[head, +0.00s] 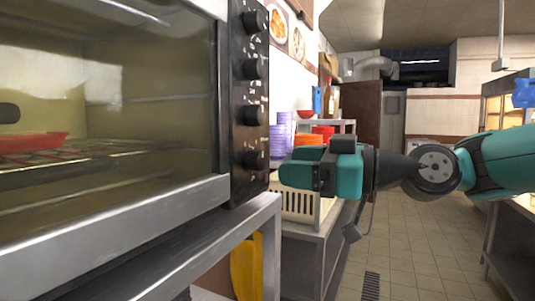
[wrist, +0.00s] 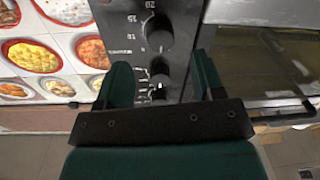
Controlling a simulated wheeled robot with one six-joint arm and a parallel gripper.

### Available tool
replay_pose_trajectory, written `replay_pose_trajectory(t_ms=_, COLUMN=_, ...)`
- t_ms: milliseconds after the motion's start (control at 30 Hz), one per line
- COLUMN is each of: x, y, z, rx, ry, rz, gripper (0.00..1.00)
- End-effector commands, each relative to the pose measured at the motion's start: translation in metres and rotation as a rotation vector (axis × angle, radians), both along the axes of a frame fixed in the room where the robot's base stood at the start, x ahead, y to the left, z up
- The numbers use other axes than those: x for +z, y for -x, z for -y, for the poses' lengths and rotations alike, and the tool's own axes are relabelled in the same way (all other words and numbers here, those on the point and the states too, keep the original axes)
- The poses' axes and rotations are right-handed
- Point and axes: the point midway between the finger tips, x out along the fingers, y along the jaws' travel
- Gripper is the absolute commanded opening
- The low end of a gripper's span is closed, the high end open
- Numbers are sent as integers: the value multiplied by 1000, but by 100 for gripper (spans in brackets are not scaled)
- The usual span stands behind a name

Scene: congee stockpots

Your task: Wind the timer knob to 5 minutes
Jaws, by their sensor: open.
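The oven's black control panel (head: 243,110) carries a column of dark round knobs in the head view. The lowest knob (head: 252,160) is nearest in height to my gripper (head: 296,172), which is just right of the panel. In the wrist view, a large knob (wrist: 158,32) with printed numbers around it is beyond my gripper (wrist: 162,85). A second knob (wrist: 159,70) shows between the two spread, empty fingers, with another partly seen below it. I cannot tell which knob is the timer, or read the pointer settings. No finger visibly touches a knob.
The oven's glass door (head: 110,100) fills the left, with a red dish (head: 32,141) inside. Purple stacked dishes (head: 281,135) and a slotted cream crate (head: 300,205) stand behind my gripper. Food pictures (wrist: 37,55) hang on the wall. The tiled floor at right is clear.

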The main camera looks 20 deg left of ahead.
Motion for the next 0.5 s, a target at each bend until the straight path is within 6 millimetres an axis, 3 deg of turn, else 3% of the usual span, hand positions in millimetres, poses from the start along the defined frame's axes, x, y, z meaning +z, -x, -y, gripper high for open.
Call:
replay_pose_trajectory(t_ms=200, x=2, y=-1, z=-39, rx=2, ry=1, rz=-1, gripper=62)
replay_pose_trajectory(t_ms=500, x=0, y=-1, z=-55, rx=0, ry=1, rz=-2, gripper=62)
